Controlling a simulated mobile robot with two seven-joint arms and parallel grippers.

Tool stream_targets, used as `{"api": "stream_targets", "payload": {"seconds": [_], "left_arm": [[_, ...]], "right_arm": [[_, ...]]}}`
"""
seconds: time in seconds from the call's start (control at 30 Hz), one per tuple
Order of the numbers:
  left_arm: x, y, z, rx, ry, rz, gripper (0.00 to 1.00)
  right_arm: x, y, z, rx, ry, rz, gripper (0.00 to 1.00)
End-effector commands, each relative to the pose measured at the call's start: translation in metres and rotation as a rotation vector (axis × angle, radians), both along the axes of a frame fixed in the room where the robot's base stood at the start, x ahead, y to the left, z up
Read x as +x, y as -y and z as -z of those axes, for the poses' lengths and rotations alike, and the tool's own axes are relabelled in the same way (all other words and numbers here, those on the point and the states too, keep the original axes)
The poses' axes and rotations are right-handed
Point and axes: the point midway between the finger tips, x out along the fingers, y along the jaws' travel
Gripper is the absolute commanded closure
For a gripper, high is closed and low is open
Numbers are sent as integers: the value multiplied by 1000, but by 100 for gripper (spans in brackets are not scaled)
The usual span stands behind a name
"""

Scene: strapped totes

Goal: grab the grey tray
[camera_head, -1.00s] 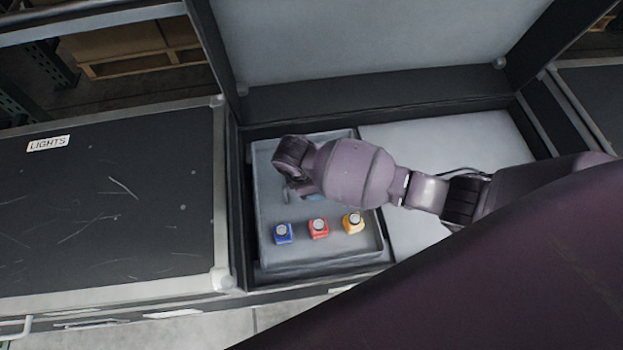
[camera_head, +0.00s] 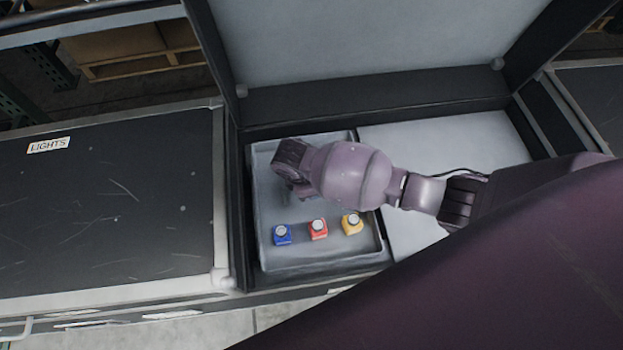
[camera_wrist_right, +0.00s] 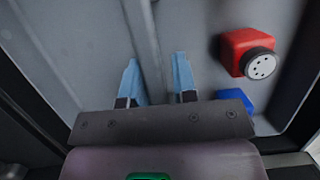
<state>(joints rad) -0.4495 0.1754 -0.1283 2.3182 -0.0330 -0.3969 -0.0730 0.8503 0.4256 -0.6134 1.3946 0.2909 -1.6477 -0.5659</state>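The grey tray (camera_head: 268,252) lies in the left part of an open black case in the head view. On it stand a blue block (camera_head: 281,235), a red block (camera_head: 318,229) and a yellow block (camera_head: 351,224), each with a round pale top. My right gripper (camera_head: 300,188) is over the tray's left middle, its fingers mostly hidden by the wrist. In the right wrist view the right gripper (camera_wrist_right: 157,80) shows two blue fingertips apart. A grey raised edge runs between them; I cannot tell whether they touch it. The red block (camera_wrist_right: 245,52) is to their right. My left gripper is out of view.
The case's raised lid (camera_head: 370,45) stands behind the tray. A pale flat panel (camera_head: 450,135) with a dark cable fills the case's right side. A closed black case (camera_head: 110,200) labelled LIGHTS is at the left. My arm crosses the lower right.

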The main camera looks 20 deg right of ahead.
Motion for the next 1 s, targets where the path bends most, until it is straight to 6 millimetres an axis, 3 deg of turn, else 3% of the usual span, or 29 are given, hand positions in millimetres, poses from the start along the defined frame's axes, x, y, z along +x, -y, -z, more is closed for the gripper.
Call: {"api": "stream_targets", "payload": {"seconds": [0.03, 0.17, 1.0], "left_arm": [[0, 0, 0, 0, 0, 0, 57], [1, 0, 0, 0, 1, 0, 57], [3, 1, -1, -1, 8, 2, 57]], "right_arm": [[0, 0, 0, 0, 0, 0, 81], [0, 0, 0, 0, 0, 0, 100], [0, 0, 0, 0, 0, 0, 100]]}}
